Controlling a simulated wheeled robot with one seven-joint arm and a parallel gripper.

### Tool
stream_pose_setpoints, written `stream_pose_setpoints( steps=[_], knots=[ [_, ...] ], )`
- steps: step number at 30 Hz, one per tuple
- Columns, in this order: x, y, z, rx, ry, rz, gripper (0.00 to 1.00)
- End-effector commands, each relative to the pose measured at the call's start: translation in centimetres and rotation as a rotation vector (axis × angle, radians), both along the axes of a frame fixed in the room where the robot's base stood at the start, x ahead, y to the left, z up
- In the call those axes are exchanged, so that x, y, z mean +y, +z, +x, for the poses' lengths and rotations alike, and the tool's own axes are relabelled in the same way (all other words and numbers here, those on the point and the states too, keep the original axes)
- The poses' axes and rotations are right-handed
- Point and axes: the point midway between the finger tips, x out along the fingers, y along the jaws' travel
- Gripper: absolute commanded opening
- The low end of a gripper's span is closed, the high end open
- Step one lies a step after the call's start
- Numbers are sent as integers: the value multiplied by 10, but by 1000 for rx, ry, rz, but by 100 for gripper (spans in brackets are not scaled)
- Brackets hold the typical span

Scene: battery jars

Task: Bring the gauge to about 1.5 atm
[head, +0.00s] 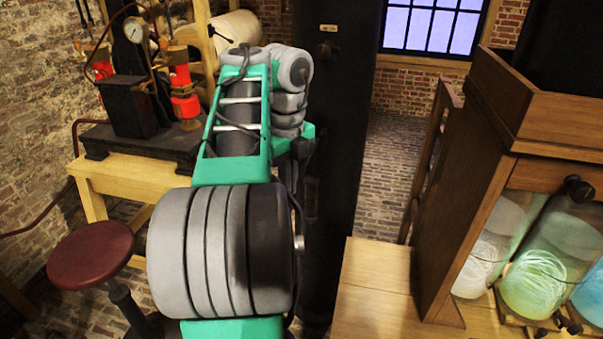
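A round gauge (134,30) with a pale dial sits on top of a dark apparatus (128,105) at the upper left of the head view. The dial is too small to read the needle. Red cylinders (184,105) stand on both sides of the apparatus, which rests on a wooden bench (130,177). My green and grey arm reaches up the middle of the view, to the right of the apparatus. My gripper does not show, and my arm covers part of the area beside the bench.
A round red stool (90,254) stands in front of the bench. A tall dark panel (345,150) rises behind my arm. At right, a wooden cabinet (470,205) holds glass jars (535,280) with pale green and blue contents. Brick floor is open between panel and cabinet.

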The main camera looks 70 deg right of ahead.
Motion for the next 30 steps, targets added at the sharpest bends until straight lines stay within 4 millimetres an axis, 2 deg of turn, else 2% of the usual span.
stream_pose_setpoints(
  steps=[1,14,20,30],
  knots=[
    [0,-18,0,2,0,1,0],
    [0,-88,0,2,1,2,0],
    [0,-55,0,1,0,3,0],
    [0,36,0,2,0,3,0]
  ],
)
